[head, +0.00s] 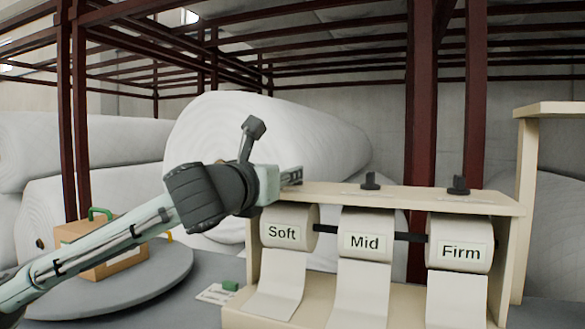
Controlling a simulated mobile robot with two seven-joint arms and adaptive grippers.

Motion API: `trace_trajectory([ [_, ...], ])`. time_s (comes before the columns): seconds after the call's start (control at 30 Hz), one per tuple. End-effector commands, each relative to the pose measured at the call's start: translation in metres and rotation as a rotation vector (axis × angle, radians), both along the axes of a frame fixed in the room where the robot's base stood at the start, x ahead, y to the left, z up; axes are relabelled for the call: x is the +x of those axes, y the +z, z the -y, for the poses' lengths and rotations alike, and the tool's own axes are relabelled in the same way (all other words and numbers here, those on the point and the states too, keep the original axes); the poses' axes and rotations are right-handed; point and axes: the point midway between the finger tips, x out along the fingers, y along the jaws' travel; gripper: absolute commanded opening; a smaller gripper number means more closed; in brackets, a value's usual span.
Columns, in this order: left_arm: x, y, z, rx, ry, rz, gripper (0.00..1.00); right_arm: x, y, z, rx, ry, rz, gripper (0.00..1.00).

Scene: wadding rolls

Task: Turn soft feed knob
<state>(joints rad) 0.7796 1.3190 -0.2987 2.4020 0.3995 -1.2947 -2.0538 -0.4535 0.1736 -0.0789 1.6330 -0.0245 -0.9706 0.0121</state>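A cream dispenser stand (420,201) holds three white rolls labelled Soft (284,228), Mid (365,240) and Firm (460,248), each with a strip hanging down in front. A black knob (370,181) stands on the top board above Mid, and another black knob (458,185) above Firm. My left gripper (293,177) is at the left end of the top board, above the Soft roll. The soft feed knob cannot be made out there; my gripper covers that spot. The gripper's fingers are seen edge-on, so their opening and any contact are unclear. My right gripper is out of view.
A grey round platform (130,295) at left carries an orange-brown box (108,262) with a green handle. A small green block (230,286) lies by a white card (212,294). Large white rolls (270,135) and dark red posts (421,110) stand behind.

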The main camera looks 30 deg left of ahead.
Motion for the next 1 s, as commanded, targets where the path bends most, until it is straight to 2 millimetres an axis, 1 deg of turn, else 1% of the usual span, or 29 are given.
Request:
trace_trajectory([
  [0.03,0.009,0.001,-0.002,-0.006,0.000,-0.001,0.32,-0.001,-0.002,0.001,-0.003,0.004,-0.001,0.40],
  [0.1,0.019,0.001,-0.004,-0.004,-0.001,0.000,0.32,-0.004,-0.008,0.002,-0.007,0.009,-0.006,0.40],
  [0.23,0.034,0.001,-0.008,-0.002,0.001,0.000,0.32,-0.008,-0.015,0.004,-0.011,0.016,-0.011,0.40],
  [0.4,0.041,0.000,-0.010,0.000,0.000,0.000,0.32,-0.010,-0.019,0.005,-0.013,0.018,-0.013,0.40],
  [0.6,0.041,0.000,-0.010,0.001,0.000,0.001,0.32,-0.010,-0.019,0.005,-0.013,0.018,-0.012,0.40],
  [0.67,0.041,0.000,-0.010,0.001,0.000,0.001,0.26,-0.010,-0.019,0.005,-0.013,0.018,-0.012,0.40],
  [0.87,0.041,0.000,-0.010,0.000,0.001,0.001,0.01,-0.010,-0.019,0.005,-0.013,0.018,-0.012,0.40],
  [1.0,0.041,0.000,-0.010,0.000,0.001,0.001,0.00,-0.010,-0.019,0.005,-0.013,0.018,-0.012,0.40],
])
